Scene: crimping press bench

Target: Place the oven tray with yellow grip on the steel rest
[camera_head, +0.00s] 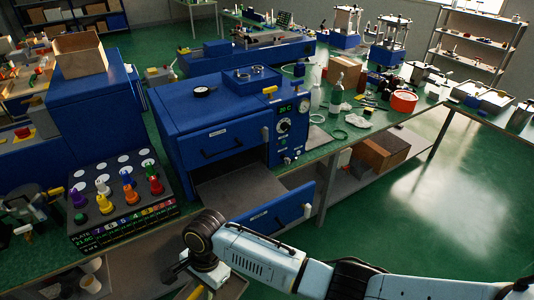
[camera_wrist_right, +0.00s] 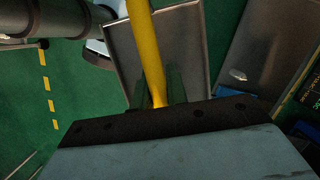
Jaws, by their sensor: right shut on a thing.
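My right gripper (camera_head: 190,278) is low in front of the bench, below the open oven front. In the right wrist view its fingers (camera_wrist_right: 160,95) are shut on the yellow grip (camera_wrist_right: 147,50) of the oven tray. The tray (camera_wrist_right: 122,50) is a flat grey metal plate with a raised rim, seen beyond the grip. In the head view only part of the tray (camera_head: 234,287) shows beside the gripper, at the bottom edge. I cannot pick out the steel rest with certainty.
The green floor (camera_head: 430,220) at right is clear.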

